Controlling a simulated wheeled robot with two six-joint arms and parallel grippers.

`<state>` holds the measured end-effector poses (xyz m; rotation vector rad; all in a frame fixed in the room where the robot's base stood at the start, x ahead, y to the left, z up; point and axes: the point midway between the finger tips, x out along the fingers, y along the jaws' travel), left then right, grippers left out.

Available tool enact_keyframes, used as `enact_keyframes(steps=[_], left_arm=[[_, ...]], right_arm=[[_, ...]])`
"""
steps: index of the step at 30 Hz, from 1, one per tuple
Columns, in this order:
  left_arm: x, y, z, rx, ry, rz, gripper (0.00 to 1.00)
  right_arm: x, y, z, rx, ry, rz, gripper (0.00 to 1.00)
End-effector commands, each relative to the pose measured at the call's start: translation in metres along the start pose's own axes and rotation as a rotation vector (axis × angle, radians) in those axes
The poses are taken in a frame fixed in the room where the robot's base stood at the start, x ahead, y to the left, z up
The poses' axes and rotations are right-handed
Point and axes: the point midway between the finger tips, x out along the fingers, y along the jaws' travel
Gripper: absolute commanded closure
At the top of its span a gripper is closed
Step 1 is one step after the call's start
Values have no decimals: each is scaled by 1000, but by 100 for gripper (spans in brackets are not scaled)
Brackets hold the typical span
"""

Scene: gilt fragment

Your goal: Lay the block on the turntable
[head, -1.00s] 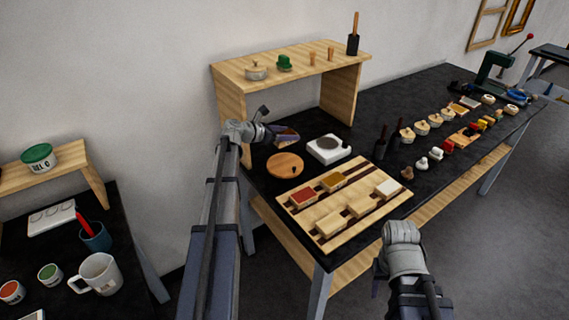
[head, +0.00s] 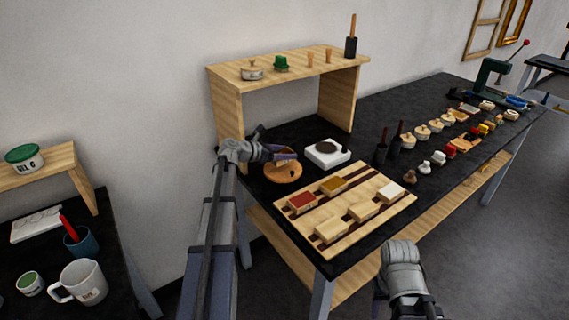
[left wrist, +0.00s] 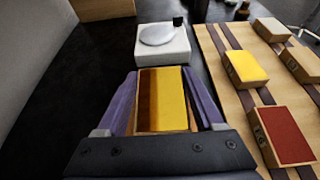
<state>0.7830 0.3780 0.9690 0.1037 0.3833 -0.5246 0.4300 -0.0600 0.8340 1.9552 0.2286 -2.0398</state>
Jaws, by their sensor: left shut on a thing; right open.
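A round wooden disc (head: 283,173), which looks like the turntable, lies on the dark bench left of the slotted wooden board. My left gripper (head: 284,154) is shut on a block, over the back part of the disc. In the left wrist view the block (left wrist: 171,98) shows a yellow and dark brown top between the two purple fingers. The gripper and block hide the disc there. I cannot tell whether the block touches the disc.
A white square device (head: 327,153) with a grey round plate stands just right of the disc. The slotted board (head: 285,210) holds several blocks, some with red, yellow or white tops. A wooden shelf (head: 228,105) stands behind. Dark-handled tools (head: 381,152) stand to the right.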

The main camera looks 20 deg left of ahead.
Motion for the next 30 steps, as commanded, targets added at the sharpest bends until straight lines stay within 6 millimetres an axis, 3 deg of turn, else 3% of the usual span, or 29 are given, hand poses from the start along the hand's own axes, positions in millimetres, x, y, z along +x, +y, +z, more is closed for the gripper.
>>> enact_keyframes(steps=[7, 20, 21, 28, 30], left_arm=[[13, 0, -31, 0, 0, 0, 87], [14, 0, -34, 0, 0, 0, 87], [14, 0, -34, 0, 0, 0, 30], [14, 0, -33, 0, 0, 0, 4], [14, 0, -33, 0, 0, 0, 1]], right_arm=[[33, -3, -2, 0, 0, 0, 50], [36, -4, -2, 0, 0, 0, 50], [36, -4, -2, 0, 0, 0, 50], [35, -3, -2, 0, 0, 0, 50], [35, -3, -2, 0, 0, 0, 50]])
